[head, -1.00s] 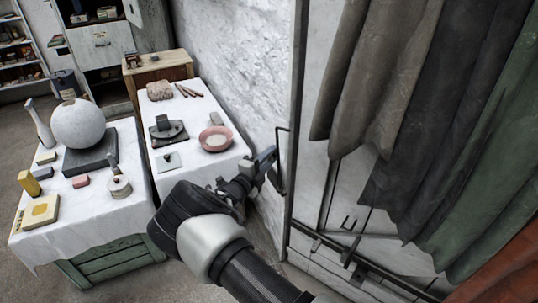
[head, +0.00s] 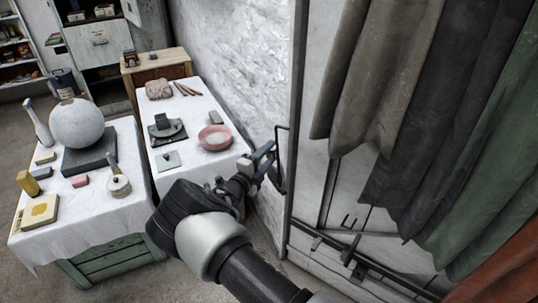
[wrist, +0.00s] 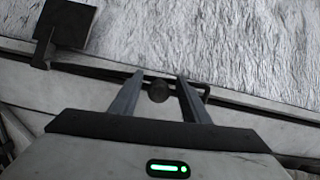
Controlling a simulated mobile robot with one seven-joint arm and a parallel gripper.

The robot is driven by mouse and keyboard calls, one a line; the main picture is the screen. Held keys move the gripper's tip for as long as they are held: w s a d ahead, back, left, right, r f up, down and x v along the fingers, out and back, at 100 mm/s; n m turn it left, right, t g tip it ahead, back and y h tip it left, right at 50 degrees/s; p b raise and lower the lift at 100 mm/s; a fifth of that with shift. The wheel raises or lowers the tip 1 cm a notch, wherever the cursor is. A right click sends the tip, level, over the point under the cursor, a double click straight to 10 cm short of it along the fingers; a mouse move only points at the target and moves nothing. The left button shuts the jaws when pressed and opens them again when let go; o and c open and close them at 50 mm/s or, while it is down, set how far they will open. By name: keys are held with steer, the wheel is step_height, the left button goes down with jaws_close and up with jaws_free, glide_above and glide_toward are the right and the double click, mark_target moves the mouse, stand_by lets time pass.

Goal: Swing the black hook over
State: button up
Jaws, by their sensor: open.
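A thin black hook (head: 278,134) stands out at the edge of the white panel, beside the rough white wall. In the wrist view a dark bar (wrist: 85,68), which looks like the same hook, runs across beyond the fingers. A round dark knob (wrist: 158,92) shows between the two fingers. My gripper (head: 268,153) is open, with its fingers at the hook; it also shows in the wrist view (wrist: 160,78). I cannot tell whether the fingers touch the bar. A dark square plate (wrist: 65,22) is at the bar's left end.
Grey, black and green cloths (head: 365,80) hang at the right, above a dark rail (head: 375,268) with small hooks. A white-covered table (head: 215,165) with a pink bowl (head: 215,137) stands left of my gripper. Another table holds a plaster sphere (head: 77,124).

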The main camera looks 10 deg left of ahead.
steer(key=p+v, duration=0.1)
steer(key=v, duration=1.6)
steer(key=shift+s, duration=0.2)
steer(key=shift+a, duration=0.1)
